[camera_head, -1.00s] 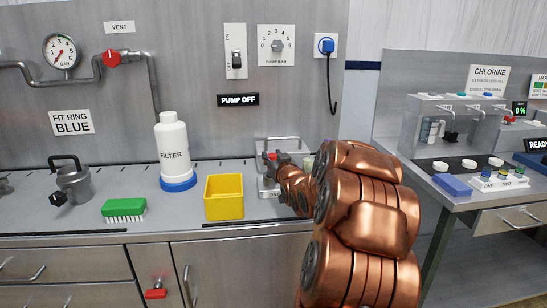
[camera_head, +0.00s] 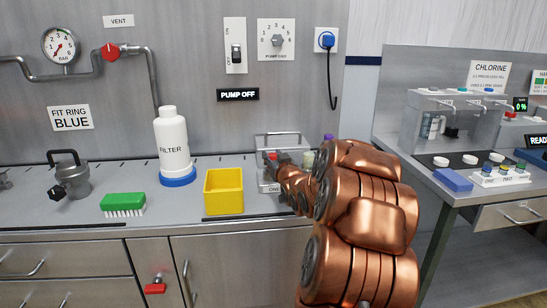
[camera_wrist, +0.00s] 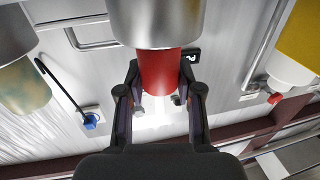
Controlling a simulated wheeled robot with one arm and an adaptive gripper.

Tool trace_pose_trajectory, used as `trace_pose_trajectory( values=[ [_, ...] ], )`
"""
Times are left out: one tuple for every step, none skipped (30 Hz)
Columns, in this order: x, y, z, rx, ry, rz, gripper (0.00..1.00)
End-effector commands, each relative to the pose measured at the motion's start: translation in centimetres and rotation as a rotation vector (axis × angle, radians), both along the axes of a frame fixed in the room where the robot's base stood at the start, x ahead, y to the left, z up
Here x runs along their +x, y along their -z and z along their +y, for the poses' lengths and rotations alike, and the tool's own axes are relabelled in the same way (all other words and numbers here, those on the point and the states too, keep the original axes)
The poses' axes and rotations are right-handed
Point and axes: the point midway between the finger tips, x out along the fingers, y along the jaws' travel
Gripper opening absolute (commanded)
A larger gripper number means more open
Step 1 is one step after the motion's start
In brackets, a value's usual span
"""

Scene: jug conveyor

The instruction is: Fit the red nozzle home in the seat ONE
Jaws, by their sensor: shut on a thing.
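The red nozzle (camera_wrist: 158,72) is between the fingers of my gripper (camera_wrist: 160,99) in the wrist view, and the gripper is shut on it. A large silver cylinder (camera_wrist: 155,20) covers one end of the nozzle in that view. I cannot tell whether the nozzle is inside the cylinder or only behind it. In the head view, my gripper (camera_head: 274,158) is over the metal rack (camera_head: 293,134) whose front label reads ONE (camera_head: 273,190). A bit of red shows at the gripper. My arm hides the rack's right part and the seat itself.
A yellow bin (camera_head: 224,191) stands just left of the rack, with a white filter bottle (camera_head: 173,145) and a green brush (camera_head: 122,203) further left. A pale-topped silver cylinder (camera_wrist: 20,85) stands on the other side. The wall is close behind the rack.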

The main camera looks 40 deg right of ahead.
Motion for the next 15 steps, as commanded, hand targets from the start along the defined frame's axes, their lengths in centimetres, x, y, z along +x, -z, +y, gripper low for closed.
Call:
trace_pose_trajectory(
  values=[
    [0.0,0.1,0.0,0.001,0.000,0.002,0.00],
    [0.0,0.1,0.0,0.002,0.000,0.001,0.00],
    [0.0,0.1,0.0,0.002,0.000,0.002,0.00],
    [0.0,0.1,0.0,0.002,0.000,0.002,0.00],
    [0.0,0.1,0.0,0.002,0.000,0.002,0.00],
    [0.0,0.0,0.0,0.002,0.000,0.002,0.00],
    [0.0,-0.1,0.0,0.001,0.000,0.003,0.00],
    [0.0,-0.2,0.0,0.001,0.000,0.002,0.00],
    [0.0,-0.3,0.0,0.001,0.000,0.002,0.00],
    [0.0,-0.4,0.0,0.001,-0.001,0.002,0.00],
    [0.0,-0.6,0.0,0.000,-0.001,0.001,0.00],
    [0.0,-0.7,0.0,0.000,-0.001,0.001,0.00],
    [0.0,-0.8,0.0,0.000,-0.001,0.001,0.00],
    [0.0,-0.9,0.0,0.000,-0.001,0.001,0.00],
    [0.0,-1.1,0.0,0.000,-0.001,0.000,0.00]
  ],
)
